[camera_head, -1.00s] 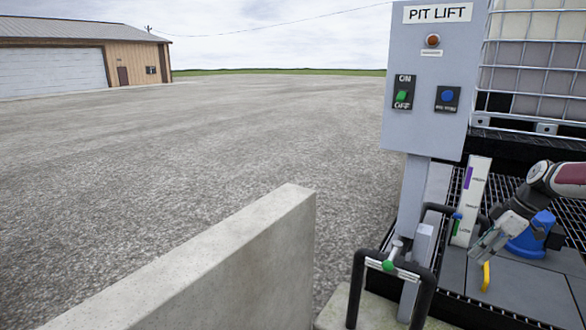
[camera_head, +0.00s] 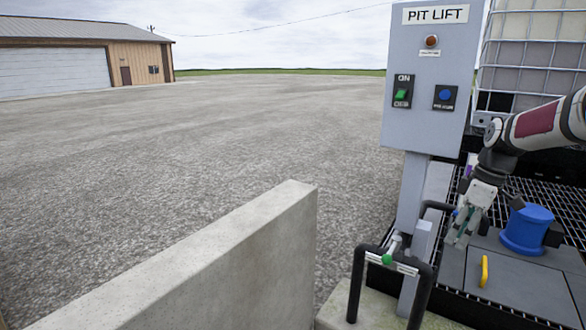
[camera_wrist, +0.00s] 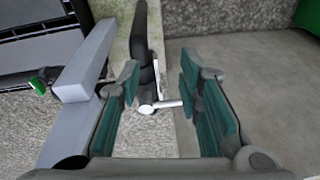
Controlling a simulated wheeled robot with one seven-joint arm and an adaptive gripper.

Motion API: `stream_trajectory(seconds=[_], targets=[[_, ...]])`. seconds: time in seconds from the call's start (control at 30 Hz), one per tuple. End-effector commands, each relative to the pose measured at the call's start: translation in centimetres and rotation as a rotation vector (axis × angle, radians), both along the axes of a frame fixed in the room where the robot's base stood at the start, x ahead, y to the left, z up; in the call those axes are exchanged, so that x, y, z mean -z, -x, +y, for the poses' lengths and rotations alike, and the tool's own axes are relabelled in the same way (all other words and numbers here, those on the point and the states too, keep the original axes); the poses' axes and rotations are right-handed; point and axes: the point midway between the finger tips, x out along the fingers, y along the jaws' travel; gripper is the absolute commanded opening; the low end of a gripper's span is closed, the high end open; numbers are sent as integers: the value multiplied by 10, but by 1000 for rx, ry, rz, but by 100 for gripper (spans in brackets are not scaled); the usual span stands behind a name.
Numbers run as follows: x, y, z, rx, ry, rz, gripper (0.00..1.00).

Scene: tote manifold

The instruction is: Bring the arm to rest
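My arm reaches in from the right edge of the head view, and my gripper (camera_head: 461,232) hangs pointing down above the grated platform, left of the blue pump-like unit (camera_head: 528,230). In the wrist view my gripper (camera_wrist: 162,100) has its teal-padded fingers spread wide apart, with nothing held between them. Behind the gap, a black pipe with a short metal lever (camera_wrist: 160,106) shows below the fingers; I cannot tell whether anything touches it.
The grey PIT LIFT panel (camera_head: 425,80) stands left of my arm. Black pipes with a green-knobbed valve (camera_head: 388,258) stand in front of it. A yellow handle (camera_head: 484,271) is on the grey plates. A concrete wall (camera_head: 230,255) stands left; open gravel (camera_head: 230,130) lies beyond.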

Motion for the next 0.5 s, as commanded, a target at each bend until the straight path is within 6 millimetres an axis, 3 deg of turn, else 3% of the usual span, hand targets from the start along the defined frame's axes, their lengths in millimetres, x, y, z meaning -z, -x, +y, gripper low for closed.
stream_trajectory(seconds=[0.03, 0.2, 0.5], targets=[[-15, 11, 18, 10, 29, 15, 32], [-52, 60, 69, 112, 114, 68, 32], [-97, 169, 135, 341, 219, 95, 32]])
